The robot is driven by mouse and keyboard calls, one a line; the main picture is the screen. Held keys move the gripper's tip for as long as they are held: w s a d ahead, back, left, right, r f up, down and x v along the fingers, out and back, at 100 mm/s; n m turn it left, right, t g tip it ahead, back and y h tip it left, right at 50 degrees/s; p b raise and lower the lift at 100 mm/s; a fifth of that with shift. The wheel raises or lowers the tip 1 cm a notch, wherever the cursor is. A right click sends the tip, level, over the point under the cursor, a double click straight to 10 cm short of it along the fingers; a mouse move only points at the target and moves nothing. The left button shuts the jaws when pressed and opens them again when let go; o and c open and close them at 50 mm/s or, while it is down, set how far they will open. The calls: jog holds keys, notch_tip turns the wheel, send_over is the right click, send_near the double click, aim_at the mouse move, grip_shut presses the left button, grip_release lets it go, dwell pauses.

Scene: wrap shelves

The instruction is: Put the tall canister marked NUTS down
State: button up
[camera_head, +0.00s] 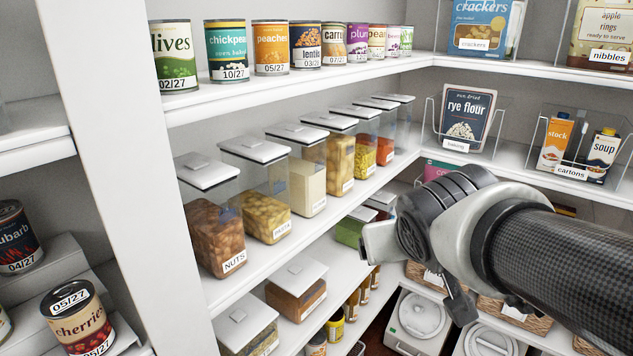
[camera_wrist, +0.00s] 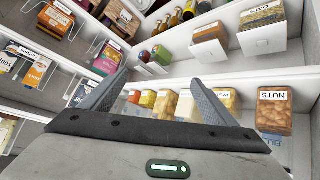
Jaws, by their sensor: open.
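The tall canister marked NUTS (camera_head: 217,232) is clear, with a white lid and brown nuts inside. It stands upright on the middle shelf, at the near left end of a row of similar canisters. It also shows in the wrist view (camera_wrist: 275,112) at the right, where the scene appears upside down. My gripper (camera_head: 418,277) is open and empty, well to the right of the canister and apart from it. In the wrist view its two spread fingers (camera_wrist: 160,82) have nothing held between them.
A pasta canister (camera_head: 257,212) stands beside the NUTS canister, with several more behind it. Cans line the shelf above (camera_head: 225,86). Lower canisters (camera_head: 297,287) sit on the shelf below. A white upright panel (camera_head: 115,170) borders the left. Bins and cartons (camera_head: 572,145) fill the right shelves.

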jog(key=s+a+f+g, duration=0.1)
jog(key=s, duration=0.4)
jog(key=s+f+m+g+y, duration=0.1)
jog(key=s+g, duration=0.1)
jog(key=s, duration=0.4)
jog(key=shift+a+f+g+y, duration=0.3)
jog(key=shift+a+f, duration=0.05)
jog(key=shift+a, duration=0.05)
jog(key=shift+s, duration=0.1)
